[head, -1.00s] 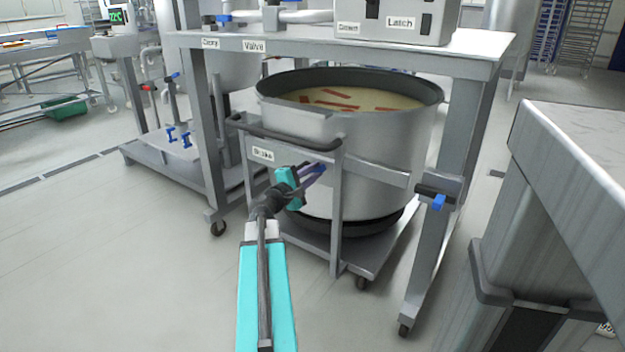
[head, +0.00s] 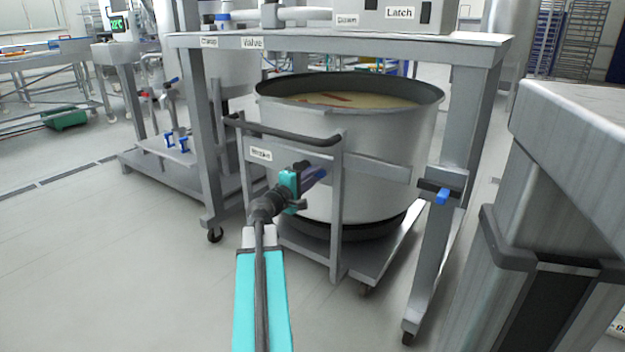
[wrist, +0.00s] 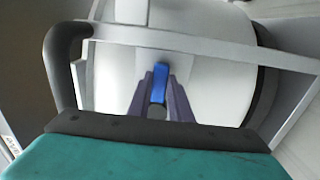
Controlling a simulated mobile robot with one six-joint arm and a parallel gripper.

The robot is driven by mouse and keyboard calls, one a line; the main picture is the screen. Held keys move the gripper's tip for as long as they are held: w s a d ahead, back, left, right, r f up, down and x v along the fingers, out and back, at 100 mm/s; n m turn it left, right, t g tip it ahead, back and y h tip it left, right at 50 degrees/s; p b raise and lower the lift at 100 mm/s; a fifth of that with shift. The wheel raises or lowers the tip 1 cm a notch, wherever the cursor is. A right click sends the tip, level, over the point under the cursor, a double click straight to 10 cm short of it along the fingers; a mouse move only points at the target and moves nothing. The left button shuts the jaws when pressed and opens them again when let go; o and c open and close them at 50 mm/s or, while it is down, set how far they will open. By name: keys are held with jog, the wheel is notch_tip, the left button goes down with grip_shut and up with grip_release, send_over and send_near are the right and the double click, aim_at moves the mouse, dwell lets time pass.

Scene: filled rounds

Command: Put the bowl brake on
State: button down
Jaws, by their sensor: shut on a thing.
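The large steel bowl (head: 350,130) stands upright on a wheeled frame and holds pale liquid with a few reddish strips. A white label (head: 261,154), read as "Brake" in the earlier frame, is on the frame's front. My gripper (head: 314,175) is in front of the bowl, right of and below that label. In the wrist view, the purple fingers (wrist: 161,97) are closed around a blue lever (wrist: 160,73), whose blue end sticks out between them.
A dark handlebar (head: 285,131) crosses above my gripper. A steel cabinet (head: 570,140) stands at right.

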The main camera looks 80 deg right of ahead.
jog(key=shift+w, duration=0.2)
jog(key=c, duration=1.6)
grip_release()
jog(key=shift+a, duration=0.15)
